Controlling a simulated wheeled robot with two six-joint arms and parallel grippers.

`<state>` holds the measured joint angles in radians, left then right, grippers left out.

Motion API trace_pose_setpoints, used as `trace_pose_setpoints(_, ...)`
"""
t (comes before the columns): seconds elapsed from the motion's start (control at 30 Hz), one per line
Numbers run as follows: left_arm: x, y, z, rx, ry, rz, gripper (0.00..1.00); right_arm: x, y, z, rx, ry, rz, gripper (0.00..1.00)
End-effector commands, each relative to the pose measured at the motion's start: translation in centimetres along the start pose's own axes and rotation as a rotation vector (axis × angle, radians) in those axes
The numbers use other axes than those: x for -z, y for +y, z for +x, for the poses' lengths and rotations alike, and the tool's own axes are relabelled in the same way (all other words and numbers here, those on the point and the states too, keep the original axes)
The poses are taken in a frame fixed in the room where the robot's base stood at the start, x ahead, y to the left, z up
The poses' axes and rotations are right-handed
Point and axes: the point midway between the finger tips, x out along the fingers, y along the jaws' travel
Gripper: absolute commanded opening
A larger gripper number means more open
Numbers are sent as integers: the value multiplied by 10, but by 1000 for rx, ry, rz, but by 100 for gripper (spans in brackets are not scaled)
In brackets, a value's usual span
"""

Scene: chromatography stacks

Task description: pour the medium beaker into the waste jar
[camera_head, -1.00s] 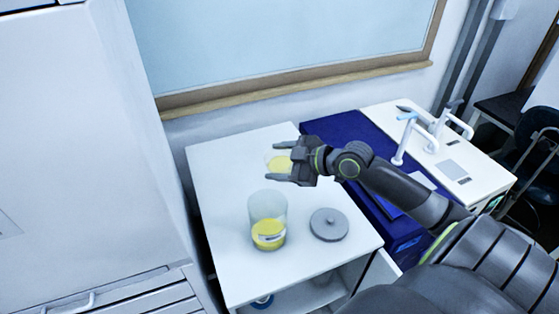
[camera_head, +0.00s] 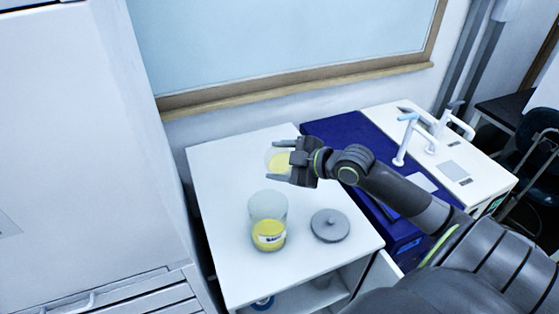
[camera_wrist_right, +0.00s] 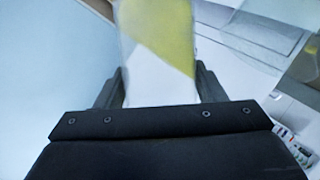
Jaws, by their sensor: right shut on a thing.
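My right gripper (camera_head: 284,160) is shut on the medium beaker (camera_head: 277,163), a clear vessel with yellow liquid, and holds it above the back of the white table. In the right wrist view the beaker (camera_wrist_right: 160,45) stands between the fingers, and its yellow liquid has a slanted edge. Its rim is cut off there. The waste jar (camera_head: 268,232) stands upright on the table in front of and below the beaker, apart from it. It has a pale clear upper part, yellow in its lower part and a small label. My left gripper is not in view.
A grey round lid with a knob (camera_head: 330,225) lies right of the jar. The white table (camera_head: 215,180) is bare at left. A dark blue counter (camera_head: 335,128) and a white sink unit with taps (camera_head: 407,135) adjoin at right. A tall white cabinet (camera_head: 80,130) stands at left.

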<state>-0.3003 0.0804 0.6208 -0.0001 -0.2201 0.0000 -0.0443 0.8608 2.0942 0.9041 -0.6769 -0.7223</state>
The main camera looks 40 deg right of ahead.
Motion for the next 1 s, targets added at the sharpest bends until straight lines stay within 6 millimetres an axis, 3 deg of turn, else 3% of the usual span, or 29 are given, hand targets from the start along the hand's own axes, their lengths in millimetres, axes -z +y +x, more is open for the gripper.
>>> trace_pose_setpoints(1.0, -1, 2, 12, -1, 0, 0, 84, 4, 0, -2, -77, -25, -184, 33)
